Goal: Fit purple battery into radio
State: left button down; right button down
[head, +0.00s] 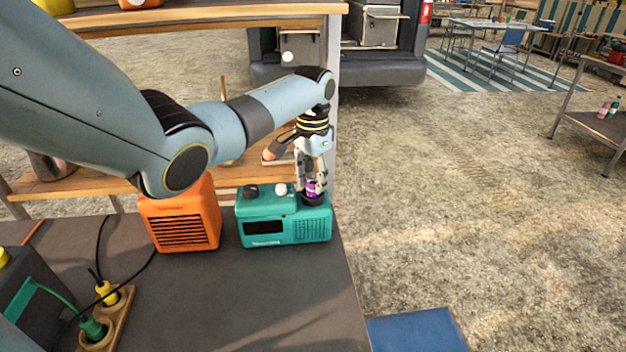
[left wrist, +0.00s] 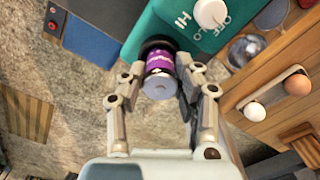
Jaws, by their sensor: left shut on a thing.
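The radio (head: 263,228) is a teal box on the dark table, with a dark display, a speaker grille and knobs on top. In the left wrist view its teal top (left wrist: 185,25) shows a white knob. The purple battery (head: 311,187) stands at the radio's right end, over a dark round socket (head: 314,199). It also shows in the left wrist view (left wrist: 159,62), with its silver end toward the camera and its far end within the dark ring. My left gripper (head: 312,180) is shut on the battery from above. How deep the battery sits is hard to tell. My right gripper is not in view.
An orange box with a black grille (head: 184,232) stands left of the radio. A wooden socket strip (head: 110,318) with plugs and cables lies at the front left. Wooden shelves (head: 240,174) stand behind the table.

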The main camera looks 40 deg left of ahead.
pick_arm(q)
jog(key=shift+f+p, duration=0.3)
jog(key=shift+f, duration=0.1)
jog(key=c, duration=1.2)
grip_release()
jog(key=shift+r, duration=0.1)
jog(key=o, duration=0.3)
notch_tip(320, 180, up, 7)
jog(key=shift+r, duration=0.2)
jog(key=shift+f, duration=0.1)
